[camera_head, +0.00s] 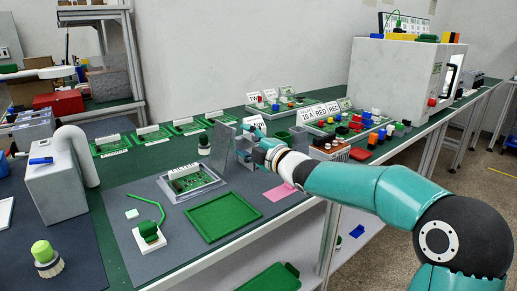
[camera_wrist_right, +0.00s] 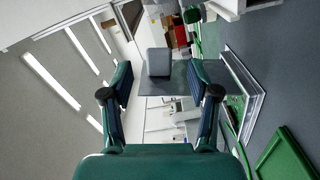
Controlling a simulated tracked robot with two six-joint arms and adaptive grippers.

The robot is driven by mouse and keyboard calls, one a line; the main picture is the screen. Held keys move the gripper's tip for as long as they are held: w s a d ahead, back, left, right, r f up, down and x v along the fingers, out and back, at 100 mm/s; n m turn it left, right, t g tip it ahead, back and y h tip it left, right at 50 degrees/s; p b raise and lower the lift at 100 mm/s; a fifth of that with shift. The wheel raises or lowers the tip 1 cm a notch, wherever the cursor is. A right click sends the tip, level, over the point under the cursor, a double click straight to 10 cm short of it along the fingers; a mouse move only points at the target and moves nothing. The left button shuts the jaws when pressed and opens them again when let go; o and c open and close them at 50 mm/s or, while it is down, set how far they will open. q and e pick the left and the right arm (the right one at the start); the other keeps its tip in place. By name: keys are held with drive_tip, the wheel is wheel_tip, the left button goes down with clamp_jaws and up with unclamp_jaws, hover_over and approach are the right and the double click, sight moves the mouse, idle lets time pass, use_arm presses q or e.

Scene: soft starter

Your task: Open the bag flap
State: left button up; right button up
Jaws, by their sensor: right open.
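The bag (camera_head: 207,196) lies flat on the grey mat as a pale, clear-edged pouch, with a green circuit board (camera_head: 187,177) in it. A grey see-through panel (camera_head: 221,150), which looks like its flap, stands up steeply at the bag's far right. My right gripper (camera_head: 243,146) is open just right of this panel. In the right wrist view the open fingers (camera_wrist_right: 160,82) stand either side of the grey panel (camera_wrist_right: 180,76), with a small grey block or tab (camera_wrist_right: 158,62) at its edge. I cannot tell whether a finger touches it. My left gripper is not in view.
A green tray (camera_head: 224,215) lies in front of the bag, with a pink sheet (camera_head: 280,192) to its right. A dark green cylinder (camera_head: 204,144) stands close behind the panel. Several circuit boards (camera_head: 154,133) line the back.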

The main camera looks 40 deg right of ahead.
drive_tip(key=s, duration=0.5)
drive_tip(key=shift+s, duration=0.35)
